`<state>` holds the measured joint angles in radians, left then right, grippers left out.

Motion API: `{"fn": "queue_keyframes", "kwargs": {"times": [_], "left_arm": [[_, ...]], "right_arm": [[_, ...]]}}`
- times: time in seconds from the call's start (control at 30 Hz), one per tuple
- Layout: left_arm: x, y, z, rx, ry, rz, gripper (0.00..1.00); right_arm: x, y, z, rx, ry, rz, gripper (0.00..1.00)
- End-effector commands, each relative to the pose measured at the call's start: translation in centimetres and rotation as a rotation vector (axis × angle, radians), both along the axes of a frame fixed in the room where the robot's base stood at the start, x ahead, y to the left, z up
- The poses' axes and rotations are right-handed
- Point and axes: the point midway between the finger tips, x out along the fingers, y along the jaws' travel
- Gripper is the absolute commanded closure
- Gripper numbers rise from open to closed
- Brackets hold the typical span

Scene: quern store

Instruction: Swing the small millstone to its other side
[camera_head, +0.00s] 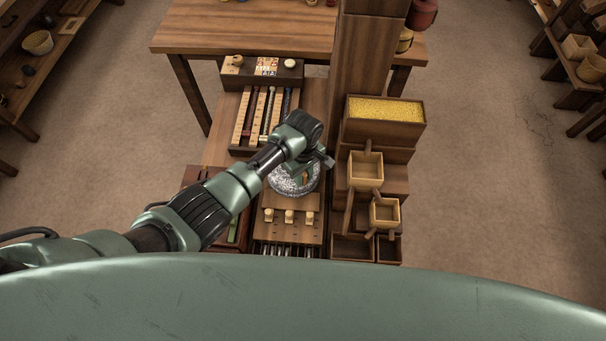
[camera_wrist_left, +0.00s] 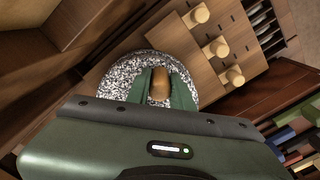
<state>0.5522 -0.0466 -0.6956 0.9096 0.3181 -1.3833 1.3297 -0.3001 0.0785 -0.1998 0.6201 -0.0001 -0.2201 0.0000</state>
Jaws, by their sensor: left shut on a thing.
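The small millstone (camera_head: 292,181) is a round, speckled grey-and-white stone lying on the wooden bench. It also shows in the left wrist view (camera_wrist_left: 125,72). A wooden handle peg (camera_wrist_left: 160,84) stands up from it. My left gripper (camera_head: 307,174) is over the millstone, and in the left wrist view its two green fingers (camera_wrist_left: 160,88) are closed around the peg. The arm and gripper hide part of the stone in the head view. My right gripper does not show in either view.
A panel with wooden knobs (camera_head: 289,215) sits just in front of the stone. Stepped wooden boxes (camera_head: 366,170) and a bin of yellow grain (camera_head: 385,109) stand close on the right. A rack of long slats (camera_head: 262,115) lies behind. A reddish-brown box (camera_head: 193,176) is on the left.

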Motion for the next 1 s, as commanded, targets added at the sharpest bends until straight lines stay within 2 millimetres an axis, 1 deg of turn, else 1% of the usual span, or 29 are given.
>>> {"fn": "queue_keyframes", "kwargs": {"times": [0.03,0.07,0.1,0.13,0.43,0.53,0.67,0.8,0.9,1.0], "left_arm": [[0.2,-0.1,0.1,-0.003,-0.007,-0.003,1.0],[0.2,-0.1,0.2,-0.003,-0.007,-0.003,0.75],[0.2,-0.1,0.2,-0.003,-0.007,-0.003,0.64],[0.2,-0.1,0.1,-0.003,-0.007,-0.003,0.56],[0.1,0.0,0.1,-0.001,-0.004,-0.002,0.56],[0.1,-0.1,0.7,-0.002,-0.005,-0.002,0.56],[0.2,-0.1,2.6,-0.004,-0.006,-0.003,0.56],[0.2,-0.1,5.1,-0.004,-0.006,-0.003,0.56],[0.2,-0.1,6.4,-0.003,-0.007,-0.004,0.56],[0.2,-0.1,7.4,-0.002,-0.006,-0.003,0.56]], "right_arm": [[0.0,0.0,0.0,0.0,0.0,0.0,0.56],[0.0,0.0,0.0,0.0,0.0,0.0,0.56],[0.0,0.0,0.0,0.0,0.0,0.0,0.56],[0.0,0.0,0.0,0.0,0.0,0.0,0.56],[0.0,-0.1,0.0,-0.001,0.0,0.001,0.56],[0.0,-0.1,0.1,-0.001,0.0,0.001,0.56],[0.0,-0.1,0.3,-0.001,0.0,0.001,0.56],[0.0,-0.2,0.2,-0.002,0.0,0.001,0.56],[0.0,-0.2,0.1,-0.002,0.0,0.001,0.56],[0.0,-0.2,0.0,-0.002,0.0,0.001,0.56]]}}
